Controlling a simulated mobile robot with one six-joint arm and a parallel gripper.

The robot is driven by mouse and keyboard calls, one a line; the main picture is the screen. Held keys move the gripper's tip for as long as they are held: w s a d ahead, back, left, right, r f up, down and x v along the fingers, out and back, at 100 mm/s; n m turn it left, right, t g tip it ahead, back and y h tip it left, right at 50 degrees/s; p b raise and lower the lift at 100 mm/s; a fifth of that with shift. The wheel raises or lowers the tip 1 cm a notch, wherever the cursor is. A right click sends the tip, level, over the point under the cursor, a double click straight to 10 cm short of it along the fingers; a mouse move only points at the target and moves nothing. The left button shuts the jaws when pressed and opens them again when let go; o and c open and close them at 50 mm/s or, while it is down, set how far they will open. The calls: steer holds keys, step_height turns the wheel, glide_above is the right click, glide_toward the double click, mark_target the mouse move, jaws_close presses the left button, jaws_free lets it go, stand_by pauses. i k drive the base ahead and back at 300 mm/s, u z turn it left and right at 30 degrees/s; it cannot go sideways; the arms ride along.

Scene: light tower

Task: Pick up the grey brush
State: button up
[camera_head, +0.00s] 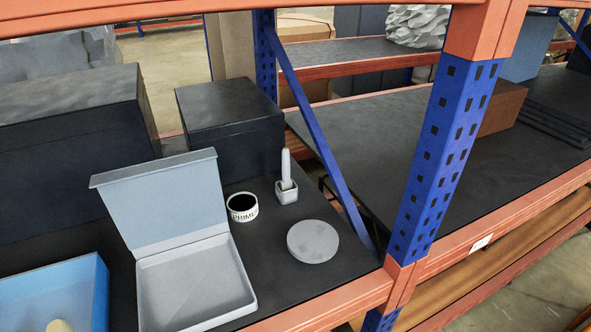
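A pale grey-white upright object (286,166), which looks like the brush, stands in a small square light holder (287,196) on the dark shelf board. It tilts very slightly, and its lower end is hidden inside the holder. It is too small to make out bristles. My gripper is not in this view.
A white cup with dark lettering (243,214) and a round grey disc (313,241) are near the holder. An open grey box (195,285) and a blue bin (90,295) lie left. A black box (230,115) stands behind. A blue upright (445,160) and diagonal brace (318,140) are right.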

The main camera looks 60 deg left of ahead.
mark_target(286, 185)
steer(key=u, duration=0.05)
steer(key=i, duration=0.8)
steer(key=u, duration=0.3)
steer(key=k, duration=0.2)
steer(key=u, duration=2.45)
steer(key=k, duration=0.2)
steer(key=u, duration=1.65)
